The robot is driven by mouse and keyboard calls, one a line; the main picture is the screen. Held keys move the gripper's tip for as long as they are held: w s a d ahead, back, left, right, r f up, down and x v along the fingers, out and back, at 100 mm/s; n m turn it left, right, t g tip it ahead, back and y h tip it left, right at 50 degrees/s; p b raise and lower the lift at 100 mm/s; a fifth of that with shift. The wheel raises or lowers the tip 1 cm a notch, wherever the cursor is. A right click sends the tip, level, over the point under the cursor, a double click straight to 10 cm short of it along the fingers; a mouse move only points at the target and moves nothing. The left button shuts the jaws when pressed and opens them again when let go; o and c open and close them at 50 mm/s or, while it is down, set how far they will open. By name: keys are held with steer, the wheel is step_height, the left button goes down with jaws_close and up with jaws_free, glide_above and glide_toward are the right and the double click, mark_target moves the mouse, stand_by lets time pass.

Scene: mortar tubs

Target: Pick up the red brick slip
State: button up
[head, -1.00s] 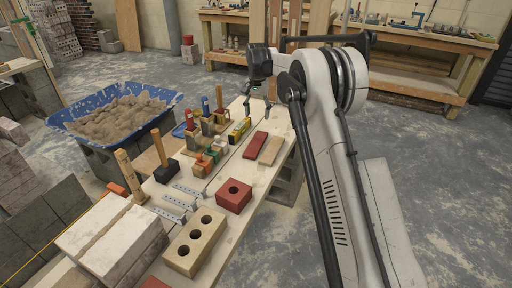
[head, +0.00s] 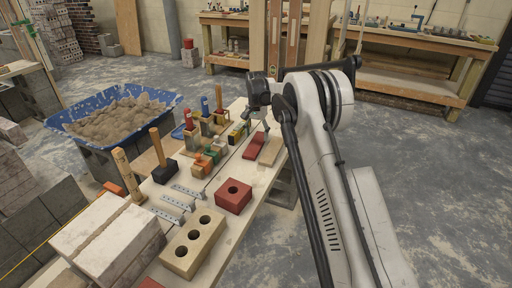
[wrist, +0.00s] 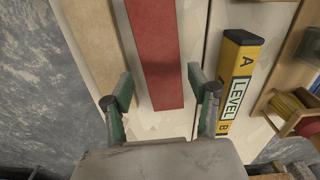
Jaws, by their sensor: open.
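The red brick slip (head: 254,147) lies flat on the pale plank bench, beside a tan slip (head: 270,151) on its right. In the wrist view the red slip (wrist: 158,50) runs away from me between my fingertips, with the tan slip (wrist: 90,40) to its left. My gripper (wrist: 160,95) is open and empty. Its fingers stand either side of the red slip's near end, the left finger over the tan slip's edge. In the head view my gripper (head: 256,122) is above the far end of the slip. I cannot tell the exact height between fingertips and slip.
A yellow level (wrist: 237,80) lies close right of my right finger in the wrist view. A red holed brick (head: 233,195), a tan holed brick (head: 193,244), metal brackets and hammers occupy the nearer bench. A blue tub (head: 60,122) of mortar stands left.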

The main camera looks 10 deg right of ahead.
mark_target(256, 143)
step_height(256, 143, down, 4)
steer(key=shift+a+f+b, duration=0.1)
steer(key=shift+b, duration=0.55)
steer(key=c, duration=1.3)
